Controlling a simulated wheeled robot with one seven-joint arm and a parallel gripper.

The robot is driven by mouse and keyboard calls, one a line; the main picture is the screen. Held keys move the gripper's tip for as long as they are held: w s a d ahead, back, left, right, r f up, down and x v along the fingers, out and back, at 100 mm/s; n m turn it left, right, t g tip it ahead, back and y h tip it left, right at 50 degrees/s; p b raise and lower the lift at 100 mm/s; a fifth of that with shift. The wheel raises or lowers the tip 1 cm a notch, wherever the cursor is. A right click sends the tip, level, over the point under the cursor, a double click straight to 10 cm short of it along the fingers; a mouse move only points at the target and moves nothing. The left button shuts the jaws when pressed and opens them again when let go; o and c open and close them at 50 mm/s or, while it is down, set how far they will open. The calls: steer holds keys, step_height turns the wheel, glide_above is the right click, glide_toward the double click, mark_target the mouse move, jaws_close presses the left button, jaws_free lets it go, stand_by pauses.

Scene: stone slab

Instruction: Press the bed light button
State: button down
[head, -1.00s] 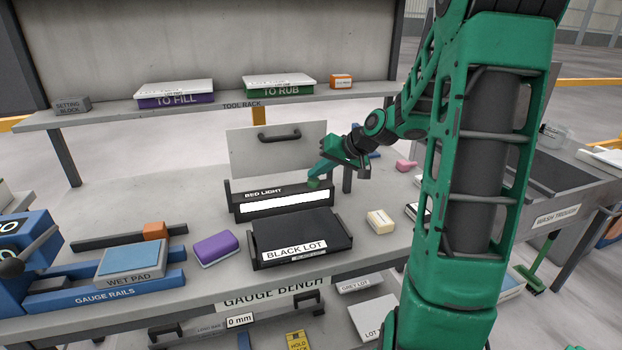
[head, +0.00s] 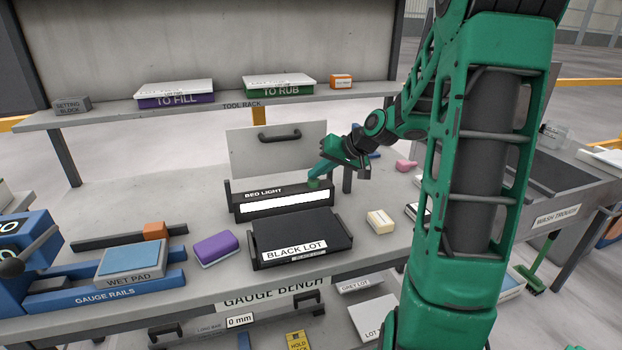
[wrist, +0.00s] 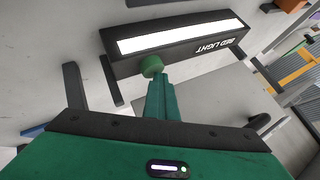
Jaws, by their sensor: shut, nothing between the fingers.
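The bed light (head: 284,203) is a black bar with a bright white lit strip, standing on the bench behind the black lot tray. It also shows in the wrist view (wrist: 180,35), with its label upside down. A round green button (wrist: 151,65) sits on the light's top edge; in the head view it shows small (head: 314,183) near the right end. My gripper (head: 318,178) is shut and empty, its fingers reaching down to the button. In the wrist view the fingertips (wrist: 157,78) are right at the button; I cannot tell whether they touch it.
The black lot tray (head: 343,240) stands in front of the light. An upright grey panel with a handle (head: 243,152) is behind it. A purple block (head: 214,248) and a cream block (head: 380,221) lie on either side. The bench's back left is clear.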

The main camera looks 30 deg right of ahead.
mark_target(318, 181)
steer(key=shift+s+f, duration=0.2)
steer(key=shift+f, duration=0.25)
steer(key=shift+s+f, duration=0.15)
steer(key=shift+f, duration=0.2)
steer(key=shift+d+r, duration=0.1)
steer(key=shift+r, duration=0.1)
stand_by(0.7)
steer(key=shift+w+r, duration=0.2)
steer(key=shift+r, duration=3)
steer(key=s+a+f+g+h, duration=0.1)
steer(key=s+a+g, duration=0.1)
steer(key=s, duration=0.9)
steer(key=s+a+f+m+g+h, duration=0.1)
steer(key=s+g, duration=0.3)
steer(key=s, duration=0.8)
steer(key=s+a+f+g+h, duration=0.1)
steer(key=s+a+f+g, duration=0.1)
steer(key=s, duration=0.9)
steer(key=shift+s+a+f+g, duration=0.4)
steer(key=shift+f, duration=0.3)
